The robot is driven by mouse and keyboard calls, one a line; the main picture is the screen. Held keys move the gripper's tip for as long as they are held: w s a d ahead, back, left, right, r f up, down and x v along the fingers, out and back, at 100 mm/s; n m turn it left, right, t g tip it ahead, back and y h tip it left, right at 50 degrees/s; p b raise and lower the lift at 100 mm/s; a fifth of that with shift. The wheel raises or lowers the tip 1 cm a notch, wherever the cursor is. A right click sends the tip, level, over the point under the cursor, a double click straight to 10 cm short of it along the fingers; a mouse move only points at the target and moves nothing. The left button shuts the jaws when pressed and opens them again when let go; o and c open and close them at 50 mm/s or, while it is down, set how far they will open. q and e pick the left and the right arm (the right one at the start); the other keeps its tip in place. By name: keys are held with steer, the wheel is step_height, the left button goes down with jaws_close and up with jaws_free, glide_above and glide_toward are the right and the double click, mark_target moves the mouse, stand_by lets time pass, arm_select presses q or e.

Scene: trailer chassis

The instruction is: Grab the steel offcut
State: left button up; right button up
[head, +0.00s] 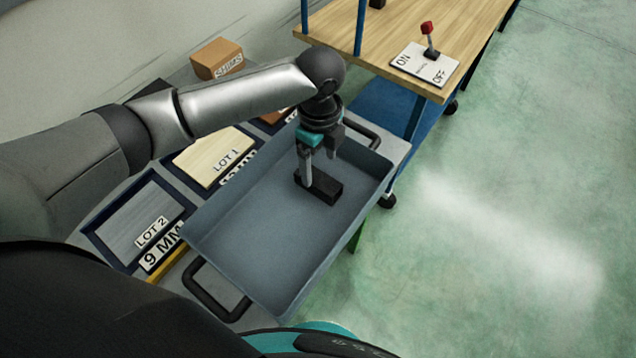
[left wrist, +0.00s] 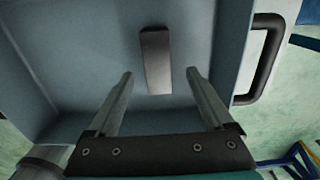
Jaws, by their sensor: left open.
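The steel offcut (head: 325,188) is a small dark grey block lying on the floor of the blue-grey tray (head: 235,255), towards its far end. My left gripper (head: 318,168) points down into the tray, right at the offcut, with its fingers apart. In the left wrist view, the offcut (left wrist: 155,58) shows between the two open fingertips (left wrist: 160,76), with a gap on each side. Its far part reaches beyond the tips. I cannot tell whether the fingertips are level with it or still above it. My right gripper is not in view.
The tray has raised walls and black handles (head: 214,290) at both ends. Left of it lie a LOT 1 plate (head: 212,155), a LOT 2 plate (head: 143,220) and a cardboard box (head: 216,58). A wooden bench (head: 400,25) with an ON/OFF switch (head: 428,60) stands behind.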

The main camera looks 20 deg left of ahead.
mark_target(318, 178)
arm_select(q)
steer(key=f, duration=0.2)
steer(key=f+b, duration=0.1)
steer(key=f, duration=0.2)
steer(key=shift+s+f, duration=0.25)
steer(key=shift+f, duration=0.05)
jaws_close()
stand_by(0.5)
steer(key=shift+r, duration=0.1)
